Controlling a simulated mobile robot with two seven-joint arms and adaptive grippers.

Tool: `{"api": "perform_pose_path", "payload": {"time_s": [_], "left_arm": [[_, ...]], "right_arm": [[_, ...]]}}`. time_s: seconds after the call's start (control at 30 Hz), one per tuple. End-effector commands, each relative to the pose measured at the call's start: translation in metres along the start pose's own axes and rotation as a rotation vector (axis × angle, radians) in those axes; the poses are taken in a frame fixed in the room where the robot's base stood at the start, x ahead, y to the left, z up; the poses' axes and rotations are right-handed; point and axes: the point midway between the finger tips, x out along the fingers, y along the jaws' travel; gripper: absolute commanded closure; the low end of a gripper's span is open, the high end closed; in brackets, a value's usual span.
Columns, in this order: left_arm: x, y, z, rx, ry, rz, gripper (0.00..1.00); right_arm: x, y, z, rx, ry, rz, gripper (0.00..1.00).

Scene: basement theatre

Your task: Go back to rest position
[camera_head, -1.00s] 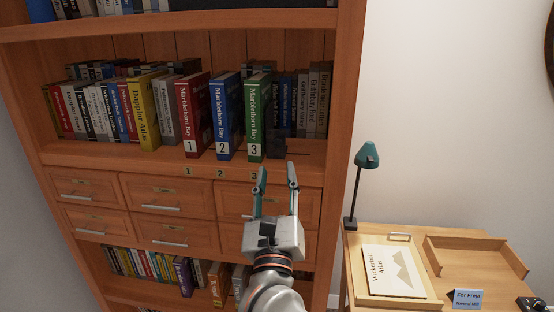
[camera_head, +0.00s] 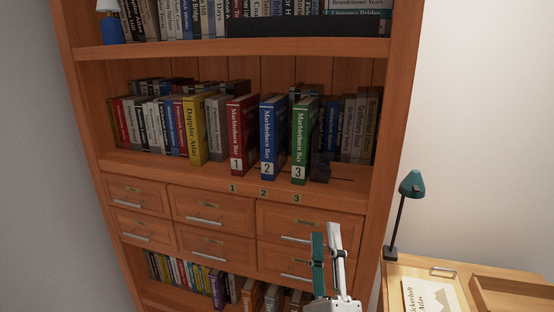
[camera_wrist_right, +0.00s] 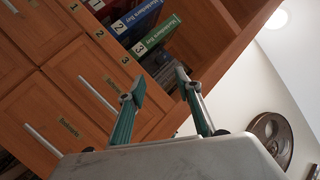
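My right gripper (camera_head: 328,250) is in front of the bookshelf's lower drawers in the head view. In the right wrist view its two fingers (camera_wrist_right: 158,82) stand apart with nothing between them. The red volume 1 (camera_head: 238,135), blue volume 2 (camera_head: 270,138) and green volume 3 (camera_head: 301,142) stand upright on the middle shelf (camera_head: 200,178), above number labels 1, 2 and 3. The gripper is below and apart from them. My left gripper is in neither view.
A desk (camera_head: 405,270) at the lower right holds a teal lamp (camera_head: 411,185), the Wickerhall Atlas (camera_head: 430,297) and a wooden tray (camera_head: 510,292). The yellow Dapplar Atlas (camera_head: 194,130) stands left of the volumes. Drawers (camera_head: 215,210) are closed below.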

Motion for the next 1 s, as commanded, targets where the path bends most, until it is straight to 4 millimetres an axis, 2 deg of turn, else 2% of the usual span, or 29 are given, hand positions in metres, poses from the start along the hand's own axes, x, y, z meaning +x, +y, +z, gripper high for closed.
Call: {"api": "perform_pose_path", "payload": {"time_s": [0.03, 0.1, 0.2, 0.27, 0.4, 0.5, 0.6, 0.73, 0.83, 1.0], "left_arm": [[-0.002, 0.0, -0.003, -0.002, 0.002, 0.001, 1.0], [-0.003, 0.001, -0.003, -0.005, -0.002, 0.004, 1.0], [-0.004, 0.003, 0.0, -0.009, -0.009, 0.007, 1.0], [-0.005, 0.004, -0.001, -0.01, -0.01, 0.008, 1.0], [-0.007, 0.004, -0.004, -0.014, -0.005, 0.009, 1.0], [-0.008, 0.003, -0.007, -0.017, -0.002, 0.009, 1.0], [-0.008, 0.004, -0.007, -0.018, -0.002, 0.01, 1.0], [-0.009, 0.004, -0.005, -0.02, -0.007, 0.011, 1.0], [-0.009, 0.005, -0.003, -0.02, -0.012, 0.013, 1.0], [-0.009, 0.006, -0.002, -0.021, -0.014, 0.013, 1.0]], "right_arm": [[-0.021, 0.017, -0.004, -0.19, -0.059, 0.049, 0.66], [-0.052, 0.044, -0.008, -0.459, -0.162, 0.122, 0.66], [-0.102, 0.089, -0.022, -0.8, -0.319, 0.248, 0.66], [-0.134, 0.114, -0.035, -0.966, -0.409, 0.324, 0.66], [-0.209, 0.159, -0.075, -1.29, -0.617, 0.5, 0.66], [-0.265, 0.179, -0.108, -1.48, -0.768, 0.622, 0.66], [-0.313, 0.19, -0.141, -1.627, -0.905, 0.728, 0.66], [-0.359, 0.193, -0.174, -1.752, -1.039, 0.829, 0.66], [-0.378, 0.192, -0.189, -1.803, -1.099, 0.872, 0.66], [-0.387, 0.192, -0.195, -1.826, -1.128, 0.891, 0.66]]}}
